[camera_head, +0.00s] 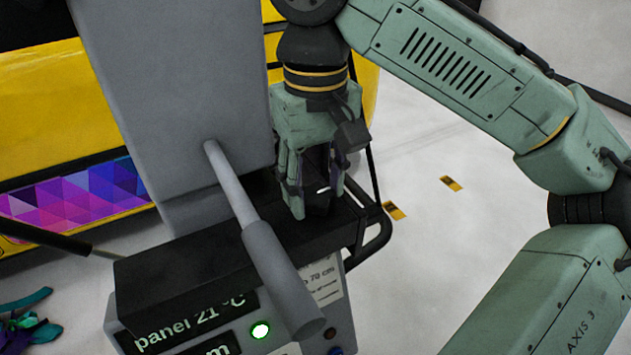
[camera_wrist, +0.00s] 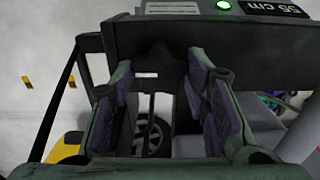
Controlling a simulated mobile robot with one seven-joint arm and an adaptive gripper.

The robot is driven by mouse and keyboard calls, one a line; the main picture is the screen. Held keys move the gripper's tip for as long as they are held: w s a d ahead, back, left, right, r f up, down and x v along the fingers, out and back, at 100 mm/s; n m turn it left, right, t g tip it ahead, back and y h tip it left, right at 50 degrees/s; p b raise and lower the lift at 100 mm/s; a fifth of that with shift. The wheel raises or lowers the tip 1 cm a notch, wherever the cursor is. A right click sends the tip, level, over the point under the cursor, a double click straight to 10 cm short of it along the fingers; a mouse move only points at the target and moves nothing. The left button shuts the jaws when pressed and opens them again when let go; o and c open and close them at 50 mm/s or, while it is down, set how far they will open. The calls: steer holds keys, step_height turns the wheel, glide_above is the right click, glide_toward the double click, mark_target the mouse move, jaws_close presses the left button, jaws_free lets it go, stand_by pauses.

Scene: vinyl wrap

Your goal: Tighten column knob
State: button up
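A black lobed knob (camera_wrist: 160,62) with a small white mark sits on the dark top of the control unit, seen in the wrist view between my fingers. In the head view my gripper (camera_head: 317,193) points down over that dark top, beside the grey column (camera_head: 175,90), and mostly hides the knob. In the wrist view my gripper (camera_wrist: 161,78) has its two purple-padded fingers apart, one on each side of the knob. I see no clear grip on it; whether a pad touches it is hard to tell.
A grey lever (camera_head: 265,255) slopes across the control unit's top (camera_head: 185,275), close to my gripper. A black rail (camera_head: 378,232) runs along the unit's right side. A yellow vehicle (camera_head: 60,95) stands behind at left. The pale floor (camera_head: 430,215) is open to the right.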

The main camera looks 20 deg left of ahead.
mark_target(316, 193)
steer(key=o, duration=0.5)
step_height(316, 193, up, 8)
steer(key=shift+f, duration=0.2)
stand_by(0.3)
steer(key=shift+f, duration=0.1)
step_height(316, 193, down, 8)
steer(key=shift+r, duration=0.25)
steer(key=shift+n, duration=0.4)
